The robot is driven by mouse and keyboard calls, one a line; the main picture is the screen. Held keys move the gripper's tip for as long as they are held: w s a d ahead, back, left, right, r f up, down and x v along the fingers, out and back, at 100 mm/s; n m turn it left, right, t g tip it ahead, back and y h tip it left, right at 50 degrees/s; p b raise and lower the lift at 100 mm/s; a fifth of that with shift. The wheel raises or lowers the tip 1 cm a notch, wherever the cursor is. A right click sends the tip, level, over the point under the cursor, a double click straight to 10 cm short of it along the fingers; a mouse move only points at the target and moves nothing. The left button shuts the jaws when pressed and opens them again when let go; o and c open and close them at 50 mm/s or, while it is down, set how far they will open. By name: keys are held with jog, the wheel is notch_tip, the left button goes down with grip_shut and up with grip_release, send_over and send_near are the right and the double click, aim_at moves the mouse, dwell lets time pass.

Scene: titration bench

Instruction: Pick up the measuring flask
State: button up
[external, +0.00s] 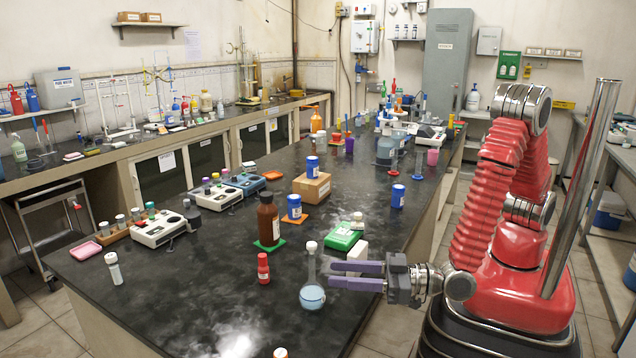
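The measuring flask (312,295) stands upright near the front edge of the black bench in the external view. It has a round body with pale blue liquid, a thin clear neck and a white stopper. My gripper (331,275) is just to the right of the flask's neck, with its two purple fingers pointing left at it. The fingers are apart, with a gap between them, and nothing shows between them. In this view the fingertips end short of the neck; the exact distance in depth is hard to tell.
A red-capped bottle (263,268) and a brown bottle (268,220) stand left of the flask. A white box (357,256) and a green box (343,237) lie behind my fingers. A white cap (280,352) shows at the bottom edge. The bench's front left is mostly clear.

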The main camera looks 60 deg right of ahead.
aim_at(317, 281)
jog(key=x, duration=0.6)
jog(key=shift+w, duration=0.1)
jog(key=x, duration=0.5)
jog(key=shift+d+r, duration=0.1)
jog(key=shift+c, duration=0.5)
grip_shut()
dwell(0.5)
